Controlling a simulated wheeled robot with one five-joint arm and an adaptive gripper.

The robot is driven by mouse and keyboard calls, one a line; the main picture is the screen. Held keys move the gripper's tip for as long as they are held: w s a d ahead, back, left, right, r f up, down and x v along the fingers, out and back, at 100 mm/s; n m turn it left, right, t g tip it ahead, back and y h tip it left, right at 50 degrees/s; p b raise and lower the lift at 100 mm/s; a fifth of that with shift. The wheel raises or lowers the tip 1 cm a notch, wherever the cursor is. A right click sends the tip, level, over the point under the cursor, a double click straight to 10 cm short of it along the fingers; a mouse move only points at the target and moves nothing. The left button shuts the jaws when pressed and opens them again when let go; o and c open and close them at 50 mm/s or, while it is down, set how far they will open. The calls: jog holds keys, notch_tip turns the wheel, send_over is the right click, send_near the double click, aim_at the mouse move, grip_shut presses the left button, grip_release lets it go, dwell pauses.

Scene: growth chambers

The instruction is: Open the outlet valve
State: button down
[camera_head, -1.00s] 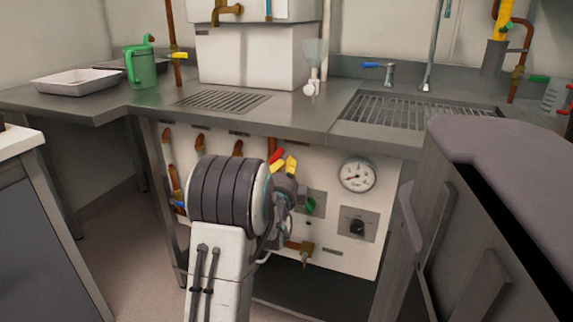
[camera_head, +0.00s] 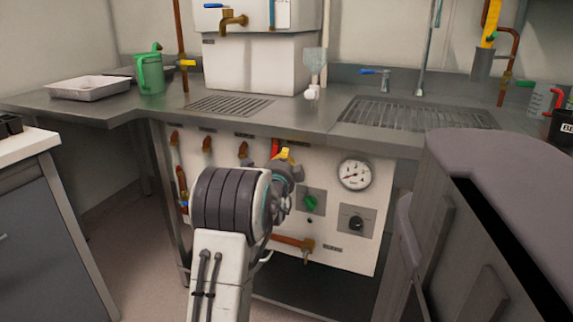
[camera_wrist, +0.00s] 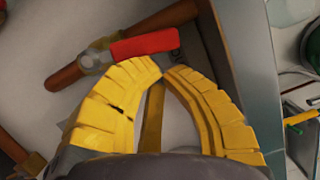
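A red valve handle (camera_wrist: 145,45) sits on a copper pipe (camera_wrist: 70,75) in the wrist view. It lies just beyond my fingertips; I cannot tell whether they touch it. It also shows in the head view (camera_head: 275,147), at the panel's top behind my arm. My yellow gripper (camera_wrist: 162,70) has its fingertips almost together, with a narrow gap, and holds nothing visible. In the head view my gripper (camera_head: 285,155) is in front of the white panel (camera_head: 350,255). I cannot read which valve is the outlet valve. My wrist hides part of the panel.
The panel also bears a round gauge (camera_head: 355,174), a green handle (camera_head: 310,203), a black knob (camera_head: 356,223) and a lower copper pipe (camera_head: 295,242). Orange-handled valves (camera_head: 207,144) stand at the left. The steel counter edge (camera_head: 290,133) overhangs the panel.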

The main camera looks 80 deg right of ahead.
jog(key=shift+w+d+r+n+y, duration=0.1)
jog(key=shift+w+r+n+y, duration=0.15)
jog(key=shift+n, duration=0.35)
jog(key=shift+w+d+r+n+y, duration=0.15)
jog(key=shift+w+n, duration=0.2)
jog(key=shift+n, duration=0.25)
jog(key=shift+a, duration=0.1)
